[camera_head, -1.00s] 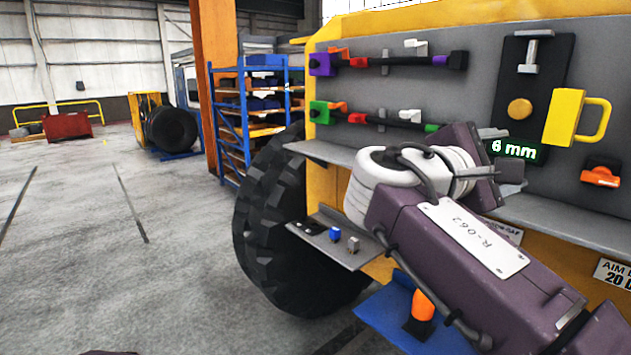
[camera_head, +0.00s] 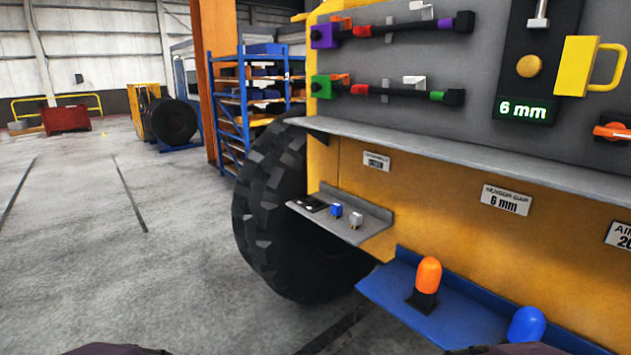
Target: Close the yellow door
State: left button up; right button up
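A yellow block with a loop handle (camera_head: 577,66) is on the grey panel (camera_head: 410,135) at the upper right. It is the only yellow door-like piece I see on the panel; I cannot tell whether it is open or shut. It stands beside a black plate (camera_head: 548,30) with a round gold button (camera_head: 530,66) and a green "6 mm" display (camera_head: 524,110). Neither of my grippers is in view. Only purple parts of my arms show at the bottom edge.
A grey ledge (camera_head: 440,150) runs below the panel. A small grey shelf (camera_head: 375,225) and a blue shelf (camera_head: 455,318) with an orange-capped piece (camera_head: 428,275) and a blue dome (camera_head: 527,325) stick out.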

aim_at(580, 53)
jog(key=l+z, duration=0.15)
jog(key=z, duration=0.25)
jog(key=l+z, duration=0.2)
jog(key=z, duration=0.15)
jog(key=l+z, duration=0.2)
jog(key=z, duration=0.2)
jog(key=k, duration=0.05)
